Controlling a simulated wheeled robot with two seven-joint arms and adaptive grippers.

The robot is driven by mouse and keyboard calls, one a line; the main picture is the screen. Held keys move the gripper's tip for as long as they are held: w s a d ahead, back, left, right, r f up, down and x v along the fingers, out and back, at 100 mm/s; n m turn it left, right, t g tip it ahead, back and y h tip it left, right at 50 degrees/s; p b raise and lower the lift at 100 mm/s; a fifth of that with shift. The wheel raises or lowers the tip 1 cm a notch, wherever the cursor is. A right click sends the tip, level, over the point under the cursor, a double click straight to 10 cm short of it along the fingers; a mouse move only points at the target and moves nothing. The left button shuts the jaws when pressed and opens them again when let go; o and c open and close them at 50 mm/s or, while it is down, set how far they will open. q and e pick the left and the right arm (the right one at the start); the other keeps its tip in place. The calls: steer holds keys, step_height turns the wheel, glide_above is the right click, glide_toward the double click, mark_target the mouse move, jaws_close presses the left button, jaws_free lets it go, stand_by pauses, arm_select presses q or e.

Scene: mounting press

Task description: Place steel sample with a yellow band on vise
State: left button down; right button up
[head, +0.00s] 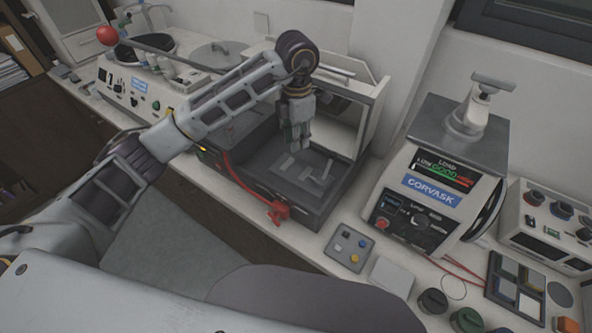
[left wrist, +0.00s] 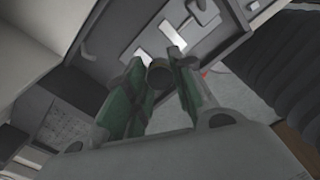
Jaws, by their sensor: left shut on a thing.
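My left gripper (head: 297,143) is above the open machine chamber, pointing down. In the left wrist view, its two green-padded fingers (left wrist: 160,85) are shut on a small round dark piece with a dull yellowish rim, the steel sample (left wrist: 159,74). In the head view the fingers hide the sample. The vise (head: 318,176) is on the dark chamber floor, below and slightly right of the gripper; its light metal parts also show in the left wrist view (left wrist: 172,34), beyond the fingertips. The sample appears apart from the vise. My right gripper is not in view.
The dark machine base (head: 300,210) has raised walls and an open pale hood (head: 372,110) behind and right. A red handle (head: 278,212) sticks out in front. A Corvask press (head: 432,187) stands right, with a small button box (head: 348,247) on the bench before it.

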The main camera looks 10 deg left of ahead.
arm_select(q)
steer(key=n, duration=0.5)
steer(key=shift+n, duration=0.3)
stand_by(0.4)
steer(key=p, duration=0.1)
glide_above(296, 170)
steer(key=shift+s+f, duration=0.1)
steer(key=shift+f, duration=3.05)
steer(key=shift+f, duration=0.1)
steer(key=shift+f+p, duration=0.5)
steer(key=shift+f, duration=1.25)
